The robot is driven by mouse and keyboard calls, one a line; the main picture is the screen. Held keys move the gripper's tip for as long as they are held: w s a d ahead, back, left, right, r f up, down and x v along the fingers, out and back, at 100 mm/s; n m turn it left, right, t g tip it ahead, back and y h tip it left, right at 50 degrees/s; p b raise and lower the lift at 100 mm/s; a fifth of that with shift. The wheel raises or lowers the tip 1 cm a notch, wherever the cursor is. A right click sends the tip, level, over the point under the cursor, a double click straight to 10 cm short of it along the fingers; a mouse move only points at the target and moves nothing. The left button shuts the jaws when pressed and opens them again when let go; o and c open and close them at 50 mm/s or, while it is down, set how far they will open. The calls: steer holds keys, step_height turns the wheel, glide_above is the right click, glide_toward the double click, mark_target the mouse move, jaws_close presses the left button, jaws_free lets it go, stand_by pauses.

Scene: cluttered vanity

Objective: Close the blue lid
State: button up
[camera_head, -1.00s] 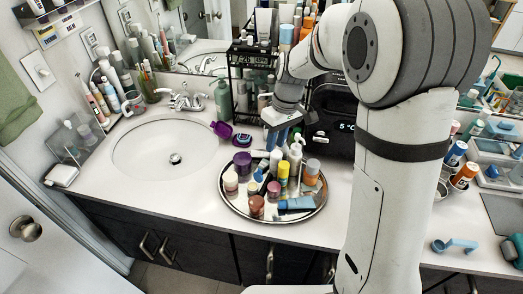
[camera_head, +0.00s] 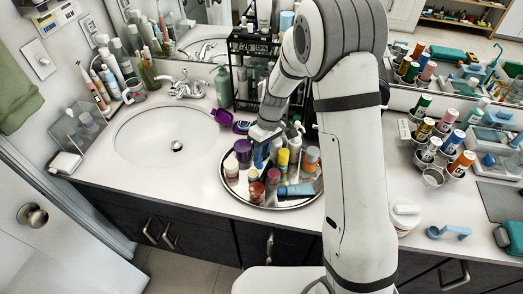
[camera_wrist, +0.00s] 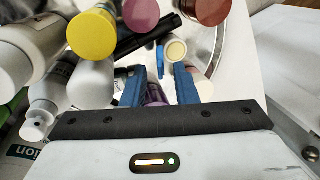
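A round metal tray (camera_head: 228,189) crowded with bottles stands on the counter. My gripper (camera_head: 262,158) is low over its back left part, among the bottles. In the wrist view my two blue fingers (camera_wrist: 160,88) stand apart, with a purple thing (camera_wrist: 155,94) showing between and beyond them. I cannot tell whether they touch it. A small blue flap (camera_wrist: 160,60), likely the blue lid, stands up beyond the fingertips beside a round cream top (camera_wrist: 176,50). I cannot make out this flap in the head view.
A black rack (camera_head: 247,75) stands behind. The sink (camera_head: 165,150) lies left, a white jar (camera_head: 403,215) right. The counter left of the tray is clear.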

steer(key=shift+c, duration=0.5)
jaws_close()
